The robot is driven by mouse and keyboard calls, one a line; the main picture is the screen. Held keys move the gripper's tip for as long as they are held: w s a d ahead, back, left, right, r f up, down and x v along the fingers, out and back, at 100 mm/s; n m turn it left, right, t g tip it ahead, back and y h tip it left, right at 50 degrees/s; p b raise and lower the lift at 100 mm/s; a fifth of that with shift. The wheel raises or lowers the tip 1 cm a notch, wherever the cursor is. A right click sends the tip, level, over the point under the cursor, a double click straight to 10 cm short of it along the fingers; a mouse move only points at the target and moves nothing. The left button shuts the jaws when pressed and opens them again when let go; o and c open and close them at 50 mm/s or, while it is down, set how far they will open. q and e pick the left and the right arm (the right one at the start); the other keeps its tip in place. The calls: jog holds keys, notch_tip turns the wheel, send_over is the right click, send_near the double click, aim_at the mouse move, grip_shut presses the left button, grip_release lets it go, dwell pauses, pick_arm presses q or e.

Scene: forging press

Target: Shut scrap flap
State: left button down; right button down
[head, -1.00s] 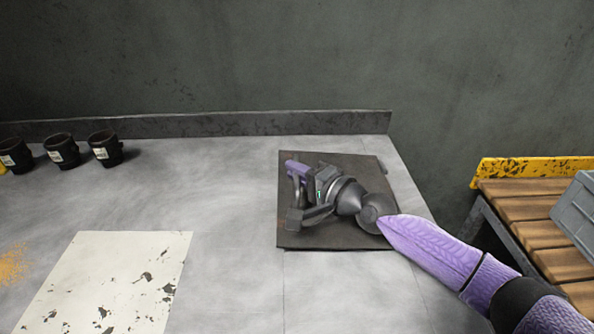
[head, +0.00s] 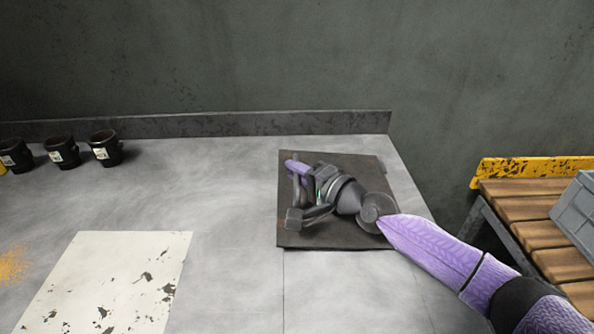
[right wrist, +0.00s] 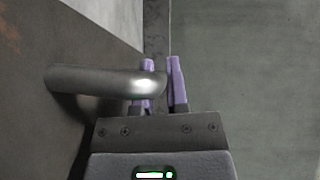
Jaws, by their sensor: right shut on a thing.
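The scrap flap (head: 345,238) is a dark, worn square plate at the worktop's right side in the head view. My right gripper (head: 296,168) is over it, its purple fingertips near the plate's far left corner. In the right wrist view, the flap's face (right wrist: 55,45) fills the left side, with a grey bar handle (right wrist: 95,80) standing off it. My right gripper (right wrist: 161,70) is shut on this handle, which passes across its fingers. My wrist hides much of the plate in the head view, and I cannot tell exactly how far the flap is tilted. My left gripper is not in view.
The grey worktop (head: 225,190) has a low raised back edge (head: 200,125). Black cups (head: 105,148) stand at the back left. A pale worn sheet (head: 110,280) lies at the front left. A slatted wooden bench (head: 530,205) with a grey crate (head: 578,215) is at right.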

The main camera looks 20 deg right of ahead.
jog(key=shift+r, duration=0.1)
jog(key=shift+a+f+n+g+h+p, duration=0.2)
jog(key=shift+f+p, duration=0.1)
jog(key=shift+f, duration=0.15)
jog(key=shift+a+f+n+g+h+p, duration=0.1)
jog(key=shift+f+n+p, duration=0.15)
jog(key=shift+f, duration=0.55)
jog(key=c, duration=0.7)
grip_release()
jog(key=shift+w, duration=0.1)
jog(key=shift+o, duration=0.2)
